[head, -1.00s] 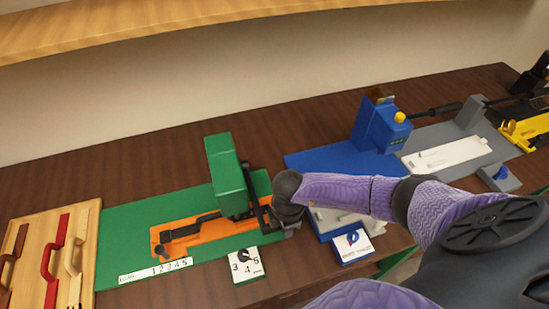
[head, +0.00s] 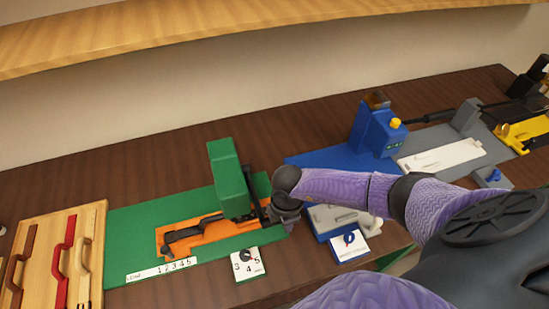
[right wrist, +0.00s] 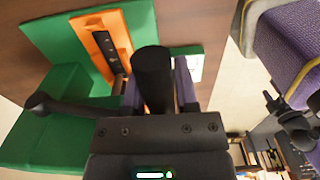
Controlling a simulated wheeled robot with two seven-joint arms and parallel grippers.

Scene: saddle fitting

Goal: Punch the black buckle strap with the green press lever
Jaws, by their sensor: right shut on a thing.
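The green press (head: 229,180) stands on a green base plate with an orange bed (head: 210,238). The black buckle strap (head: 195,229) lies in the bed, one end running under the press head. The press's dark lever (head: 255,194) is on its right side. My right gripper (head: 285,213) is beside the press at the lever. In the right wrist view, my right gripper (right wrist: 158,84) is shut on the lever's black handle (right wrist: 152,66), which stands between its fingers. The fingers are mostly hidden behind my wrist in the head view. My left gripper is not in view.
A wooden board with red, brown and tan handles (head: 65,245) is at the left. A blue machine (head: 375,130) and a yellow fixture (head: 525,130) stand to the right. A wooden shelf (head: 200,30) hangs above.

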